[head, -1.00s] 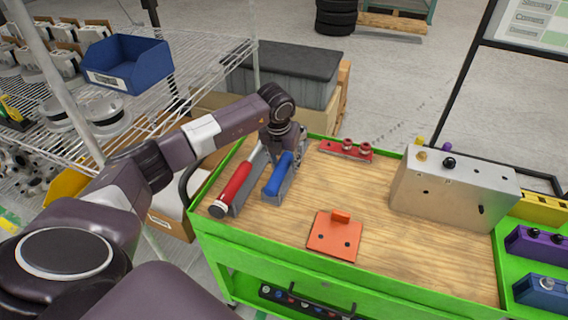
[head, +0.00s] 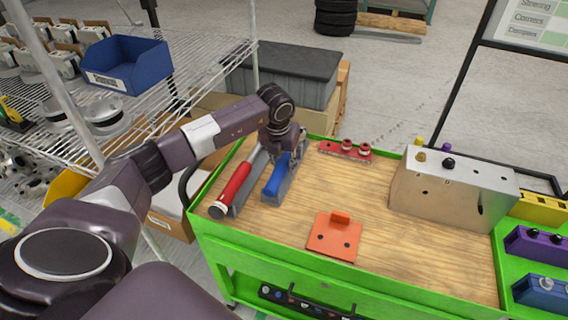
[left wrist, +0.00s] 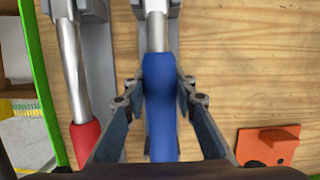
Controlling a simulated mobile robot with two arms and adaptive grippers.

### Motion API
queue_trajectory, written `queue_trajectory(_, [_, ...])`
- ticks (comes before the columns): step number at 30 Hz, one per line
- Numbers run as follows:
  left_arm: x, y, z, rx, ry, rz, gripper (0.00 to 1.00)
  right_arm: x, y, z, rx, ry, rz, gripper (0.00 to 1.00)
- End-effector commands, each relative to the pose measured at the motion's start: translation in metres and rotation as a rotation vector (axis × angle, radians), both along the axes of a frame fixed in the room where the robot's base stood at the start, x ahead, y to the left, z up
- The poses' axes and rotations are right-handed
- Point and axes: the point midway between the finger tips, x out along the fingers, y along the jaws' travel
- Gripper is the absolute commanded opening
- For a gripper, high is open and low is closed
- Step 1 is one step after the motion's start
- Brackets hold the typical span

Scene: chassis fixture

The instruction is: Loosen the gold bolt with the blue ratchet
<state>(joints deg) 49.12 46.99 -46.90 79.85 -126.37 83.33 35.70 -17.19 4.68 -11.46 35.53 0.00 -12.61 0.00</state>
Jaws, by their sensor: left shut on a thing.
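The blue ratchet (head: 278,182) lies in a grey holder at the left of the wooden cart top. My left gripper (head: 285,158) is over it in the head view. In the left wrist view my left gripper (left wrist: 162,90) has a finger on each side of the blue handle (left wrist: 160,110) and is shut on it. My right gripper is not in view.
A red-handled tool (head: 232,188) rests in a holder just left of the blue ratchet. An orange bracket (head: 334,236) and a red socket rail (head: 345,151) lie on the wood. Purple (head: 540,243) and yellow blocks stand at the right.

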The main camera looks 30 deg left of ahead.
Motion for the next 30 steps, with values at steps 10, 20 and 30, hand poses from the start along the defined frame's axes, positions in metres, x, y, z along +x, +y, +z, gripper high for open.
queue_trajectory(10, [0.002, 0.0, 0.029, 0.0, -0.007, 0.0, 0.0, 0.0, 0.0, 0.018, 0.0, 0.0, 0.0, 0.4])
queue_trajectory(20, [0.002, 0.0, 0.054, 0.0, -0.007, 0.0, 0.0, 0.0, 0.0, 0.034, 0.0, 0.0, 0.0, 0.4])
queue_trajectory(30, [0.002, 0.0, 0.072, -0.001, -0.006, 0.0, 0.0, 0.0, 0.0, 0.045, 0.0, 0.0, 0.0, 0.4])
